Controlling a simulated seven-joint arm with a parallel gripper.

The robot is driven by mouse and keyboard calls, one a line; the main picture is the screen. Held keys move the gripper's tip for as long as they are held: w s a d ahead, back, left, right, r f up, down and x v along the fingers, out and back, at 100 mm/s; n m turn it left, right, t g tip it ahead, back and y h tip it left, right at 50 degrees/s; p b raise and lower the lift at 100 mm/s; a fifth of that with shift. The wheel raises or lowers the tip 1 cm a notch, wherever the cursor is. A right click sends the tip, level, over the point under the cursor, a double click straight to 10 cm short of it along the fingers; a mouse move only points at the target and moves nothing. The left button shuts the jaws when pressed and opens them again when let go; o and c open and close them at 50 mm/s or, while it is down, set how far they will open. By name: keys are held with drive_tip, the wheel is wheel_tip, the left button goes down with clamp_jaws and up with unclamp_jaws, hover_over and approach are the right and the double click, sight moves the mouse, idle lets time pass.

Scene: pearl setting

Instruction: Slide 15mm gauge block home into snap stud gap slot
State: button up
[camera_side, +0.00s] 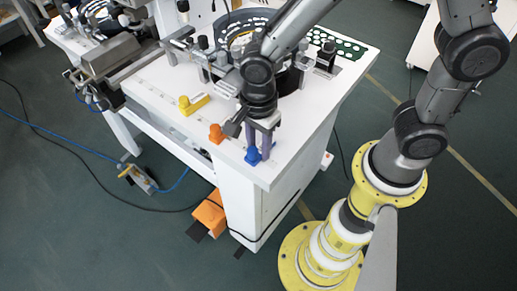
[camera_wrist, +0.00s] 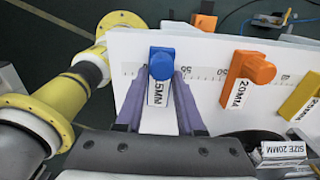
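The blue gauge block (camera_wrist: 162,64) stands on the white table near its front corner, and its label reads "5MM" with the first part hidden. It also shows in the side view (camera_side: 253,156). My gripper (camera_wrist: 161,76) reaches down over it with its two purple fingers on either side of it. The fingers look spread, with narrow gaps beside the block. In the side view my gripper (camera_side: 260,146) is just above and beside the block. I cannot make out the snap stud gap slot for certain in either view.
An orange block (camera_wrist: 251,68) labelled 20MM and a yellow block (camera_wrist: 300,96) stand in a row along a printed scale. A "SIZE 20MM" sign (camera_wrist: 283,149) shows at lower right. Fixtures and a round dark bowl (camera_side: 240,20) crowd the table's back. The front corner (camera_side: 275,175) is clear.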

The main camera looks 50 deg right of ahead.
clamp_jaws()
drive_tip(key=shift+r, duration=0.1)
